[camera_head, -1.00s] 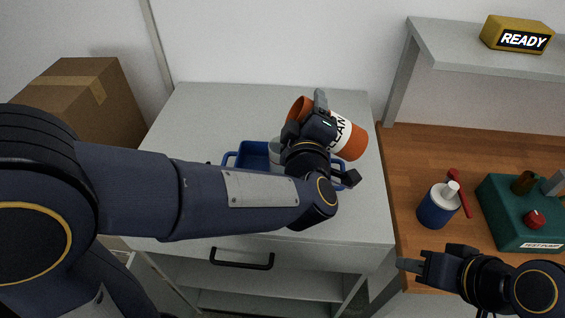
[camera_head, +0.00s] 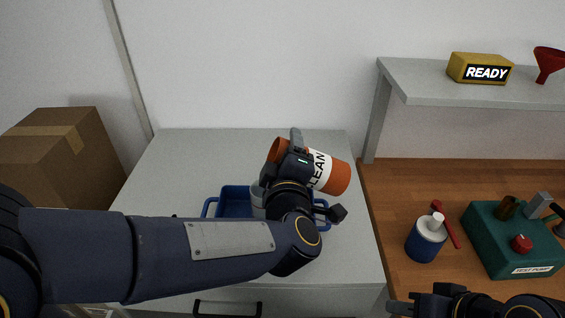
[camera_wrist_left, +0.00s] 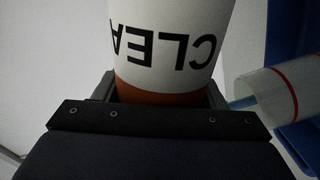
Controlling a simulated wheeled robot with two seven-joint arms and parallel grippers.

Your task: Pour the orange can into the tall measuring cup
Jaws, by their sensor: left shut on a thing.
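The orange can (camera_head: 337,178) has a white band lettered "CLEAN" and is held above the grey cabinet top, tipped well over, its open end toward the left. My left gripper (camera_head: 296,160) is shut around it. In the left wrist view the can (camera_wrist_left: 170,40) fills the space between the fingers. A pale, clear cup (camera_head: 257,201), likely the measuring cup, is mostly hidden behind my left gripper, at the blue tray. The cup, with red lines, shows at the right of the left wrist view (camera_wrist_left: 275,90). My right gripper (camera_head: 402,305) is cut off at the bottom edge; its jaw opening is unclear.
The blue tray (camera_head: 234,192) sits on the grey cabinet (camera_head: 175,180). A wooden bench at right bears a blue bottle (camera_head: 425,240), a red tool (camera_head: 448,228) and a green test pump (camera_head: 490,250). A shelf above holds a READY sign (camera_head: 480,69) and red funnel (camera_head: 548,62). A carton (camera_head: 60,165) stands left.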

